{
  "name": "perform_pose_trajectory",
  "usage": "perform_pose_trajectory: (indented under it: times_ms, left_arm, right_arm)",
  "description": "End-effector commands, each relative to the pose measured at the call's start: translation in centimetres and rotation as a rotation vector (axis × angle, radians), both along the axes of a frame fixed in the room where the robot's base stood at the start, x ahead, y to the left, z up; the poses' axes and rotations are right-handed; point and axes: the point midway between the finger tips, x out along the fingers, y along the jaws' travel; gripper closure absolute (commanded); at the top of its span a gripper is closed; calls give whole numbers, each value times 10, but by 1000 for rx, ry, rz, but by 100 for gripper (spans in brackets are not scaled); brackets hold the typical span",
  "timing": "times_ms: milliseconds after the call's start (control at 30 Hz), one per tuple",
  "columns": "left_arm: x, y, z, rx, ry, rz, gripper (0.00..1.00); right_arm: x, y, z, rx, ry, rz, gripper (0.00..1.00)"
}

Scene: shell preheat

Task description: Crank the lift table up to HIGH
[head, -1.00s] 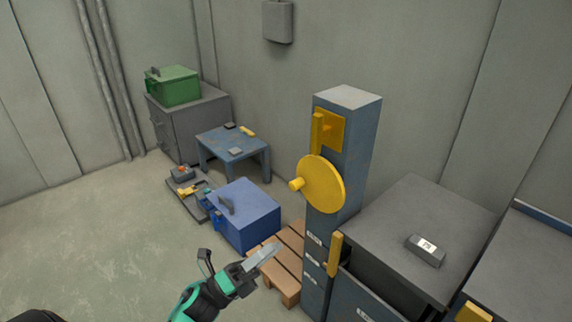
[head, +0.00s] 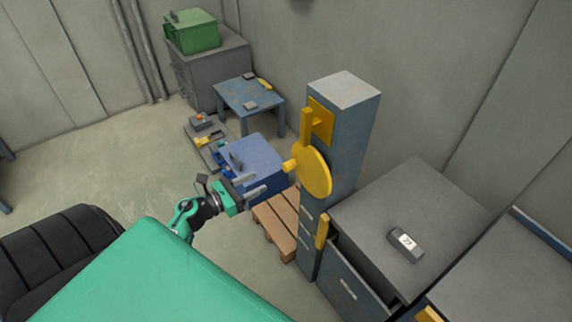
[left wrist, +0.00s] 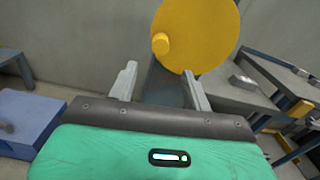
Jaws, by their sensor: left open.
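A blue-grey column (head: 345,150) stands right of centre in the head view. On it is a yellow crank disc (head: 314,171) with a short yellow knob (head: 290,166) sticking out to the left. A yellow upright lever (head: 306,126) sits above the disc. My left gripper (head: 268,182) is open and empty, a little left of and below the knob, apart from it. In the left wrist view the disc (left wrist: 205,30) and knob (left wrist: 161,44) lie beyond the open fingers (left wrist: 163,85). I cannot tell which surface is the lift table. My right gripper is not in view.
A grey cabinet (head: 440,210) with a small labelled block (head: 406,243) stands right of the column. A wooden pallet (head: 272,225) lies at the column's foot, beside a blue box (head: 255,160). A small blue table (head: 250,97) and a green box (head: 192,32) are behind.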

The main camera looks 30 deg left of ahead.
Motion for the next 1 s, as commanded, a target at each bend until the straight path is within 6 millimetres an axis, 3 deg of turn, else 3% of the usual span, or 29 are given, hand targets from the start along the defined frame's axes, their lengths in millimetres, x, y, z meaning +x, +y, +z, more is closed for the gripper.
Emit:
perform_pose_trajectory:
  times_ms: [300, 500, 700, 1000]
  left_arm:
    - [59, -25, 4, -4, -3, -1, 50]
    - [86, -36, 2, -4, -2, 0, 50]
    - [98, -41, 1, -4, 0, -1, 50]
    - [100, -42, 0, -3, 0, -1, 50]
  right_arm:
    - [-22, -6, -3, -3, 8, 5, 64]
    - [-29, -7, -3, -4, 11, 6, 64]
    - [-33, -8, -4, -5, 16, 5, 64]
    - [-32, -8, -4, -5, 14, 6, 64]
